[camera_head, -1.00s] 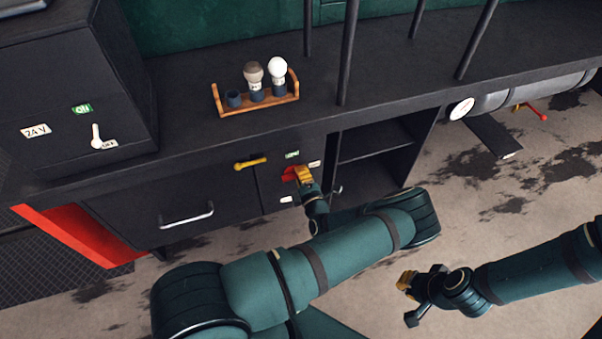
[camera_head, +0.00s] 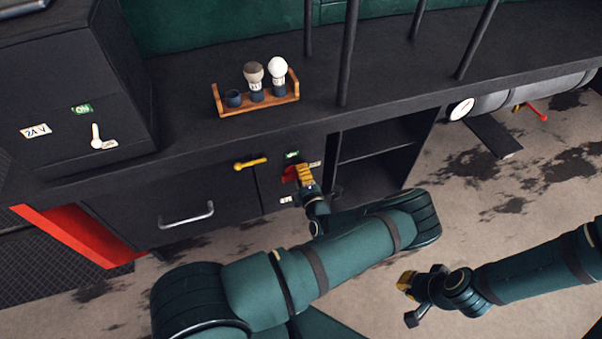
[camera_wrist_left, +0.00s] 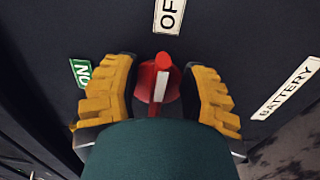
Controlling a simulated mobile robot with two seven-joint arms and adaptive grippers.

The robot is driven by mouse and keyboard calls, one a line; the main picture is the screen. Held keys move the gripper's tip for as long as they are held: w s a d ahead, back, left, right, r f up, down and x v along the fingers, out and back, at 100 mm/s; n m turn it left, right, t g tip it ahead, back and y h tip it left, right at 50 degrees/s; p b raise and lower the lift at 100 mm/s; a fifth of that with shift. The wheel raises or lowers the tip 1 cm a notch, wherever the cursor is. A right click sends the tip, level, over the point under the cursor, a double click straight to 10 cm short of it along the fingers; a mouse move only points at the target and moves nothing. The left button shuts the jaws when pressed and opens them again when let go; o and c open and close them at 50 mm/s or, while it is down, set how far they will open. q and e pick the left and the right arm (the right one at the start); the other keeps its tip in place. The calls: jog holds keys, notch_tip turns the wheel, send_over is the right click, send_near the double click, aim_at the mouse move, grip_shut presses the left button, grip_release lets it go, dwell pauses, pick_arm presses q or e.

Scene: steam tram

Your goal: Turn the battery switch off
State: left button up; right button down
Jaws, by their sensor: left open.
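The red battery switch (camera_wrist_left: 160,84), with a white stripe on its handle, is on the dark cabinet front. In the left wrist view its handle lies roughly along the line toward the white OFF label (camera_wrist_left: 169,14). A green ON label (camera_wrist_left: 81,72) is at left and a BATTERY label (camera_wrist_left: 287,88) at right. My left gripper (camera_wrist_left: 163,98) is open, its yellow fingers on either side of the handle; I cannot tell if they touch it. In the head view, the left gripper (camera_head: 305,174) partly covers the red switch (camera_head: 289,174). My right gripper (camera_head: 407,298) is away over the floor.
A yellow handle (camera_head: 250,163) and a drawer pull (camera_head: 186,215) are left of the switch. An open shelf (camera_head: 375,145) is at its right. A white lever (camera_head: 97,138) is on the 24 V box. A wooden rack with bulbs (camera_head: 258,105) stands on the counter.

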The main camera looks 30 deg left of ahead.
pick_arm(q)
jog(key=v, duration=1.1)
jog(key=shift+s+d, duration=0.25)
jog(key=s+a+f+n+g, duration=0.3)
jog(key=s+a+n+g, duration=0.1)
jog(key=s+n+g, duration=0.55)
jog(key=s+d+f+n+g+h, duration=0.2)
jog(key=s+d+n+g+h, duration=0.25)
jog(key=s+n+g, duration=0.45)
jog(key=s+d+r+n+t+h, duration=0.2)
jog(key=d+n+h, duration=0.9)
jog(key=n, duration=0.4)
jog(key=w+r+n+t+h, duration=0.2)
jog(key=w+r+n+t, duration=0.4)
jog(key=w+n, duration=0.3)
jog(key=n, duration=0.3)
jog(key=shift+w+r+t, duration=0.3)
jog(key=shift+r+t, duration=0.05)
jog(key=shift+r, duration=0.05)
